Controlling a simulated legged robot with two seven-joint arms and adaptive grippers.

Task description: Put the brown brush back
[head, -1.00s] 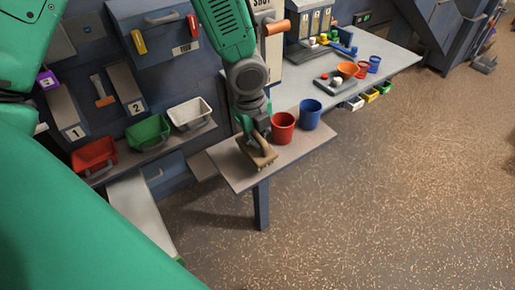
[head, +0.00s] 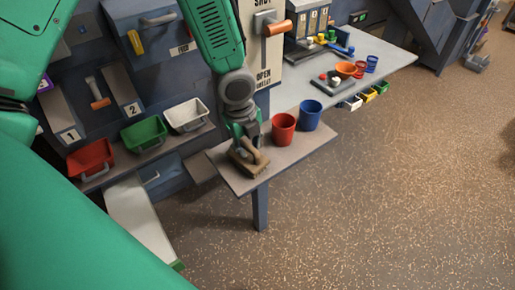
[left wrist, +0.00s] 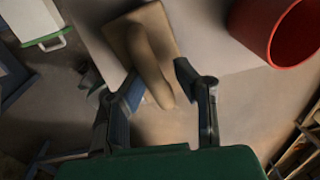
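The brown brush (head: 252,164) lies on the small grey side shelf, near its front left edge. My left gripper (head: 246,146) is right at the brush, beside its raised handle. In the left wrist view the brush (left wrist: 134,40) shows a flat block and an arched handle. The handle reaches between the two fingers of my left gripper (left wrist: 165,88). The fingers are spread; the left one is close to the handle, and a gap shows between the handle and the right one. Whether a finger touches the handle cannot be told. My right gripper is not in view.
A red cup (head: 284,129) and a blue cup (head: 310,115) stand close to the right of the brush. Red (head: 91,159), green (head: 145,133) and white (head: 187,115) bins sit on a ledge at left. A lever with an orange handle (head: 279,29) is behind.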

